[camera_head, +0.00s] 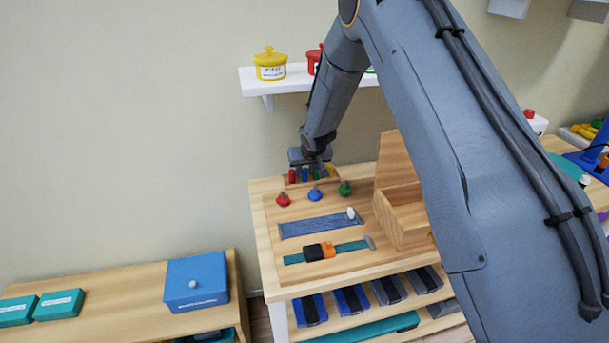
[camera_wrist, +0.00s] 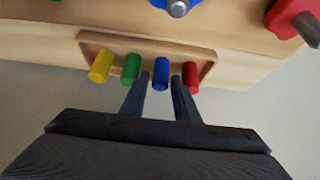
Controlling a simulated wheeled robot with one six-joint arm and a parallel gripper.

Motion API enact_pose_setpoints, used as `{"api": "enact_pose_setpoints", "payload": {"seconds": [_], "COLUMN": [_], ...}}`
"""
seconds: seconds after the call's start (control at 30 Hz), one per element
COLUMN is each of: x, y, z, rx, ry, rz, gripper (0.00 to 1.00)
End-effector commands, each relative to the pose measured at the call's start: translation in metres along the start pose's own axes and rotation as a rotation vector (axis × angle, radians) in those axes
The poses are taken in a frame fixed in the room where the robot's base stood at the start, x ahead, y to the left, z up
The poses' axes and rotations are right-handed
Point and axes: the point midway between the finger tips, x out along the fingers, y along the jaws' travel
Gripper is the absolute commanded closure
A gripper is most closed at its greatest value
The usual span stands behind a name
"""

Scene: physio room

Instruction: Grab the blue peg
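The blue peg (camera_wrist: 160,76) stands in a row of pegs in a wooden holder (camera_wrist: 110,41), between the green peg (camera_wrist: 131,69) and the red peg (camera_wrist: 190,76). My gripper (camera_wrist: 160,82) is open in the wrist view, with one finger on each side of the blue peg. Whether the fingers touch it I cannot tell. In the head view the blue peg (camera_head: 305,174) shows just below my gripper (camera_head: 310,165), at the back of the wooden table (camera_head: 262,225).
The yellow peg (camera_wrist: 101,67) stands at the row's left end. Red (camera_head: 283,199), blue (camera_head: 315,193) and green (camera_head: 345,188) knobs stand in front of the holder. An open wooden box (camera_head: 400,215) is to the right. A wall shelf (camera_head: 300,80) with jars is above.

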Motion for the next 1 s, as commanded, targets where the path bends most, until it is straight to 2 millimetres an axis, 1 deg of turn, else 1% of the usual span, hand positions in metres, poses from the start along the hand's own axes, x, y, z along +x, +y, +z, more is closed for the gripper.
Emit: {"api": "enact_pose_setpoints", "payload": {"seconds": [0.27,0.4,0.43,0.77,1.0], "x": [0.002,0.002,0.002,0.000,-0.012], "y": [0.000,0.000,0.000,0.000,0.000], "z": [-0.001,-0.001,-0.001,-0.001,-0.004], "rx": [0.000,0.000,0.000,0.000,0.000], "ry": [0.001,0.001,0.001,0.001,0.001], "rz": [0.000,0.000,0.000,0.000,0.000], "gripper": [0.72,0.96,1.00,1.00,1.00]}}
